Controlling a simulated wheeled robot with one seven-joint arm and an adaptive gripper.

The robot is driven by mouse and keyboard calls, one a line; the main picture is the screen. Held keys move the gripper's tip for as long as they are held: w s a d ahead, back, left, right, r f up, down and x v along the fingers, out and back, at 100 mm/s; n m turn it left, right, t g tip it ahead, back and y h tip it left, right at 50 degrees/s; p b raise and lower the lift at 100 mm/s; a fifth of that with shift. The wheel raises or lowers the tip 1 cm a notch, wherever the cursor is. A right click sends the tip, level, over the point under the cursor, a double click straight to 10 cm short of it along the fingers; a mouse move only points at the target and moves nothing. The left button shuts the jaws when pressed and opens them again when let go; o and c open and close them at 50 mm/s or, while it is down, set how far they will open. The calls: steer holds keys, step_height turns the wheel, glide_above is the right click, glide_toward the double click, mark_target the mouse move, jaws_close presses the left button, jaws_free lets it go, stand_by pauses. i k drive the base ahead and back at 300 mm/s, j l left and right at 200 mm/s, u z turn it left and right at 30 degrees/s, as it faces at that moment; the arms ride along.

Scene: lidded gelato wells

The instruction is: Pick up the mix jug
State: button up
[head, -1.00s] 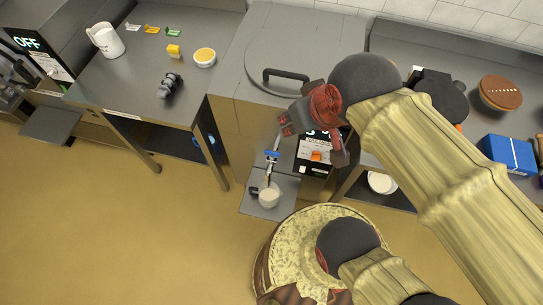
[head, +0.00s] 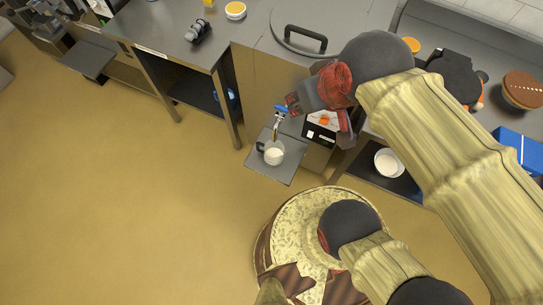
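No jug that I can surely call the mix jug is in view. A small white cup or jug (head: 273,153) with a dark handle on its left stands upright on a grey shelf (head: 286,174), below a blue-handled tap (head: 281,109) on the machine front. Whether this is the mix jug I cannot tell. My gripper (head: 322,114) is in front of the machine, above and right of the cup in the picture. Its fingers are spread and nothing shows between them. It appears apart from the cup.
A round lid with a black handle (head: 306,40) tops the machine. A dark grey object (head: 199,30) and a yellow-filled bowl (head: 235,10) sit on the left counter. A white bowl (head: 388,162) is on the lower right shelf. The floor at left is clear.

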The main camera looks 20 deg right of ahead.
mark_target(274, 154)
steer(key=k+j+z, duration=0.2)
steer(key=j, duration=0.3)
steer(key=k+j+z, duration=0.15)
steer(key=k+j, duration=0.3)
